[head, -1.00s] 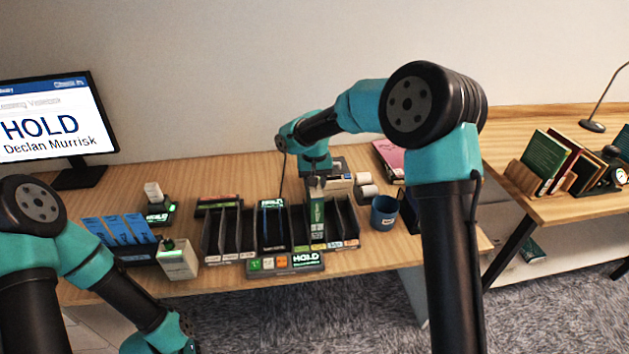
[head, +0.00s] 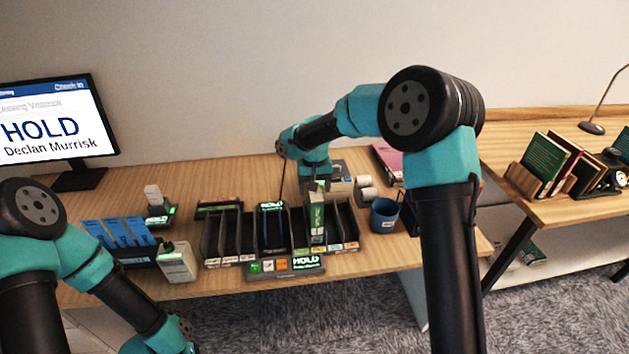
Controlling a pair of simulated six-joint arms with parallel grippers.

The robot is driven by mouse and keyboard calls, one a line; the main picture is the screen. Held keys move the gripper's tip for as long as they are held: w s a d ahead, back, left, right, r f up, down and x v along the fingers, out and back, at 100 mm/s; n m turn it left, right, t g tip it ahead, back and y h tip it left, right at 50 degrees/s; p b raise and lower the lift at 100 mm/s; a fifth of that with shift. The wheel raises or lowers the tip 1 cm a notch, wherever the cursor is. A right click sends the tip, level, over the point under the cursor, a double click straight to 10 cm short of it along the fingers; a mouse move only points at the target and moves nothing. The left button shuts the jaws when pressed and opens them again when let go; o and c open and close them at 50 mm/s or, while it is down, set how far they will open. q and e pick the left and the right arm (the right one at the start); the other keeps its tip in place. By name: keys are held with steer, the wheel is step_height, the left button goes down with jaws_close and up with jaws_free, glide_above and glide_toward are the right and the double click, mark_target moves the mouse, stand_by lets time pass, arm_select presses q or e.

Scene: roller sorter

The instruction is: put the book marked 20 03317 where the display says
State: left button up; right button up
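The display (head: 50,120) at the left reads HOLD and Declan Murrisk. A green book with a pale label (head: 317,218) stands upright in the right half of the black slotted sorter (head: 243,238). Its number is too small to read. My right gripper (head: 316,187) is directly above this book, at its top end. Its fingers are too small and dark to show whether they grip it. A small lit sign on the sorter's front (head: 287,266) reads HOLD. My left gripper (head: 183,340) is low at the bottom left, away from the sorter, its fingers not clearly shown.
Blue slips in a holder (head: 122,236), a white box (head: 177,262) and a small printer (head: 158,210) stand left of the sorter. A blue mug (head: 384,215) and paper rolls (head: 364,187) are on its right. More books (head: 545,160) stand on the right desk.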

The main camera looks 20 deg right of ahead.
step_height(320, 180, up, 18)
steer(key=shift+f, duration=0.25)
stand_by(0.4)
steer(key=shift+f, duration=0.15)
stand_by(0.4)
